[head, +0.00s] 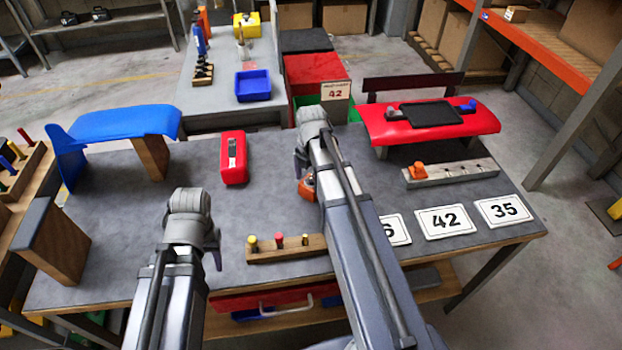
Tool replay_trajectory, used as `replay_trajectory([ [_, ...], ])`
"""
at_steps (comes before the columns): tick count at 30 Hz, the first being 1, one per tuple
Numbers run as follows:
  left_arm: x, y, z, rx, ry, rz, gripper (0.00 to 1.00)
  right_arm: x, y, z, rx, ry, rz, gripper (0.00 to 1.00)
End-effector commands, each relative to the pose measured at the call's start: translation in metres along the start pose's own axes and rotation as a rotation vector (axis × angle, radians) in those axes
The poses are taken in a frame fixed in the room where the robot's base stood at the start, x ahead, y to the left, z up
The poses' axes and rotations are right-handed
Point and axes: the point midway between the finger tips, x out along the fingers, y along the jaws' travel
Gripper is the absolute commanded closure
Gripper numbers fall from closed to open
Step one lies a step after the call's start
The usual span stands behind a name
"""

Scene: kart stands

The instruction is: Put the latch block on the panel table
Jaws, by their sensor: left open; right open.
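The grey-topped table (130,240) in front of me holds a blue panel (125,121) at left and a red panel (390,127) at right. I cannot tell for sure which piece is the latch block. A red block with a metal strip (233,158) lies between the panels. An orange piece (417,170) sits on a grey rail (460,171) at right. Another orange object (307,188) is partly hidden beside my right arm. My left gripper (216,258) is open, low over the front of the table. My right gripper (301,165) is open near the middle. Both are mostly hidden by my wrists.
A wooden strip with coloured pegs (290,248) lies at the front. Number cards (445,222) lie front right. A wooden block with a dark top (52,242) stands at left. Behind, another table (215,98) holds a blue bin (253,85). Orange-edged shelving (545,40) stands right.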

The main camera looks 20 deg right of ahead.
Motion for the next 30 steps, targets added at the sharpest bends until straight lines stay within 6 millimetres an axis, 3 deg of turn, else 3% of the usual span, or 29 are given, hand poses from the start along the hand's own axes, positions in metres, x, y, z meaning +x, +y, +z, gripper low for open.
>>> replay_trajectory([
  [1,-0.015,-0.002,0.001,0.0,0.0,0.0,0.55,-0.015,0.0,0.0,0.0,0.0,0.0,0.0],
  [15,-0.082,-0.008,0.005,0.0,0.0,0.0,0.55,-0.083,0.0,0.0,0.0,0.0,0.0,0.0],
  [25,-0.09,-0.009,0.005,0.0,0.0,0.0,0.55,-0.091,0.0,-0.002,0.007,0.0,0.0,0.0],
  [30,-0.09,-0.009,0.005,0.0,0.0,0.0,0.55,-0.09,0.005,-0.032,0.159,-0.004,-0.01,0.0],
])
